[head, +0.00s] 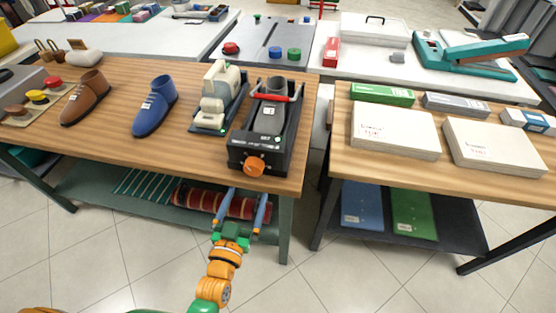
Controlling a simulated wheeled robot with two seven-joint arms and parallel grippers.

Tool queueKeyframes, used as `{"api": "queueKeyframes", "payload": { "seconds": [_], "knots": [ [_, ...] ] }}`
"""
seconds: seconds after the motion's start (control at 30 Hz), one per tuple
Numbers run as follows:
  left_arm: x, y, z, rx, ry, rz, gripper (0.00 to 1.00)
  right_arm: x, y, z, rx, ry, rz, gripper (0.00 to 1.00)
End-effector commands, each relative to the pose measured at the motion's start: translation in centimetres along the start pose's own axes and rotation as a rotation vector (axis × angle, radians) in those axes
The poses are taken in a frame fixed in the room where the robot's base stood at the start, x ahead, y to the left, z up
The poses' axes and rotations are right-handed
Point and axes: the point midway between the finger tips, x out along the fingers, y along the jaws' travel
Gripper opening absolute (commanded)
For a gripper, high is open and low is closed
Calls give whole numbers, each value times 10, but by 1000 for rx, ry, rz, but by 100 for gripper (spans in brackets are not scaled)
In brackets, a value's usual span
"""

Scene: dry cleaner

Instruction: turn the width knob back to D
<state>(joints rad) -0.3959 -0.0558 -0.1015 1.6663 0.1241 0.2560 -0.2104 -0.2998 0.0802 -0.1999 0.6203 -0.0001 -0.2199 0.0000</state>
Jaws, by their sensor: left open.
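The orange width knob (254,166) sits on the front face of a black shoe-stretching machine (237,153) near the front edge of the wooden table. Its setting and any letters around it are too small to read. The machine has a grey shoe-shaped form (268,117) and a red-handled bar on top. My left gripper (247,191) is open and empty, with two blue fingers pointing toward the table. In the picture its fingertips are just below the knob, one to each side, and do not touch it. My right gripper is not in view.
A cream-and-green machine (217,98), a blue shoe (154,107) and a brown shoe (85,98) stand to the left on the wooden table (190,160). A lower shelf holds red rolls (215,202). A second table with white boxes (394,130) stands right, across a narrow gap.

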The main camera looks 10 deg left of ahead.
Motion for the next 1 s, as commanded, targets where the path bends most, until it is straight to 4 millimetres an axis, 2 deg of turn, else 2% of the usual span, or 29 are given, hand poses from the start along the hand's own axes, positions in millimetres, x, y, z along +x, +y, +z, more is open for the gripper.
{"api": "queueKeyframes", "payload": {
  "seconds": [0.03,0.1,0.3,0.4,0.5,0.7,0.77,1.0],
  "knots": [
    [2,-2,-12,-1,32,-9,93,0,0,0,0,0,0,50],
    [10,-3,-18,0,52,-14,93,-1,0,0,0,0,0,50],
    [51,-3,-19,-2,49,-12,93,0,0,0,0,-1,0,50],
    [65,-3,-18,-2,46,-12,93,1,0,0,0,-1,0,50],
    [72,-3,-18,-2,44,-12,93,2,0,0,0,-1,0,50],
    [72,-3,-18,-1,43,-11,93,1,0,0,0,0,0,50],
    [72,-3,-18,-1,43,-11,80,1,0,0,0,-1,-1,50],
    [72,-3,-18,-1,43,-11,15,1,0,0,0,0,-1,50]
  ]
}}
